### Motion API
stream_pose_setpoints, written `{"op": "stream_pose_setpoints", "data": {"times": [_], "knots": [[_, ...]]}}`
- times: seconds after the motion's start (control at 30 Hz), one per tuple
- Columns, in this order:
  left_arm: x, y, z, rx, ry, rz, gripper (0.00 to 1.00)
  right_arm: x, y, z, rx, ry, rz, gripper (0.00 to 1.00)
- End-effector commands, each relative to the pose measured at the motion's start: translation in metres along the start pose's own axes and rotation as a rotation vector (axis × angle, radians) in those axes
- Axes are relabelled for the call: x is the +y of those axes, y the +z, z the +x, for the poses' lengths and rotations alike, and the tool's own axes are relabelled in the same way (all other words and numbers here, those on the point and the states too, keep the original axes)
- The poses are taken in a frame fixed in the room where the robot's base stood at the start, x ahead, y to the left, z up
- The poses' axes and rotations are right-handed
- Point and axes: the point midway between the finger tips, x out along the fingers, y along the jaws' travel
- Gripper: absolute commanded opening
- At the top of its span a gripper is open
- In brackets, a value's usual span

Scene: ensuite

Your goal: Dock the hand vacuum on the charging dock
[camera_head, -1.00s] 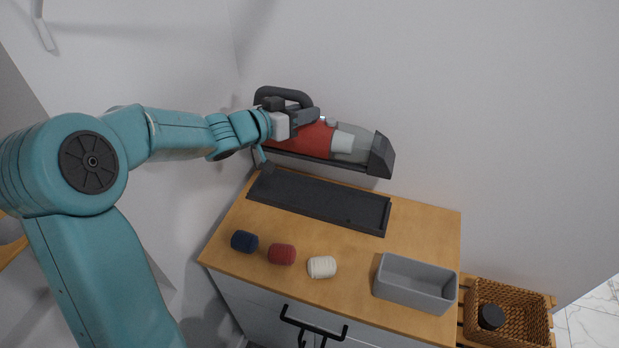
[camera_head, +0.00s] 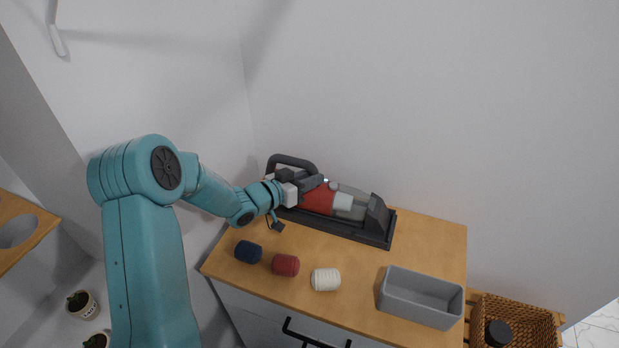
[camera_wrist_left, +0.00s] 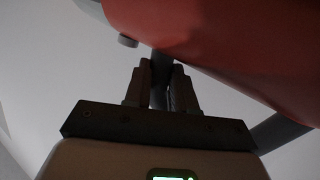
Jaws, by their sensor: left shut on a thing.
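The red and grey hand vacuum (camera_head: 318,199) is level at the black charging dock (camera_head: 348,231) on the wooden cabinet top. Its clear nozzle end points right. The vacuum appears to be down in the dock, though whether it is fully seated cannot be told. My left gripper (camera_head: 303,183) is shut on the vacuum at its handle side. In the left wrist view the fingers (camera_wrist_left: 161,85) close around a dark bar under the red body (camera_wrist_left: 225,45). My right gripper is not in view.
Navy (camera_head: 248,252), red (camera_head: 285,265) and white (camera_head: 326,279) rolls stand along the cabinet's front. A grey bin (camera_head: 420,297) is at front right. A wicker basket (camera_head: 503,314) with a dark round item is beyond the right edge. Walls stand behind and left.

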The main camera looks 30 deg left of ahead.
Motion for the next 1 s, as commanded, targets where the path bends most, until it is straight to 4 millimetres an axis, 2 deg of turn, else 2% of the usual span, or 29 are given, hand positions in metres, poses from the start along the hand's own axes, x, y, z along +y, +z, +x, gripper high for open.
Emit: {"op": "stream_pose_setpoints", "data": {"times": [0.3,0.33,0.4,0.77,0.87,1.0], "knots": [[-0.001,0.001,0.001,0.005,-0.001,0.002,0.0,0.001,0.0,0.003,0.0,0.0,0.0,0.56],[-0.001,0.003,0.001,0.0,-0.001,-0.001,0.28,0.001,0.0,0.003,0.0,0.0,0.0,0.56],[-0.001,0.002,0.0,-0.001,-0.001,-0.001,0.5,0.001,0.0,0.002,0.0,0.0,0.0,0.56],[-0.001,-0.001,-0.003,-0.001,-0.002,-0.001,0.5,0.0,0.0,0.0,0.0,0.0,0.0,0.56],[-0.002,0.001,-0.018,0.0,-0.005,-0.002,0.5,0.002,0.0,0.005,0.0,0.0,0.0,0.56],[-0.002,0.001,-0.051,0.001,-0.007,0.0,0.5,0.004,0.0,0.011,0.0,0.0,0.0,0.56]]}}
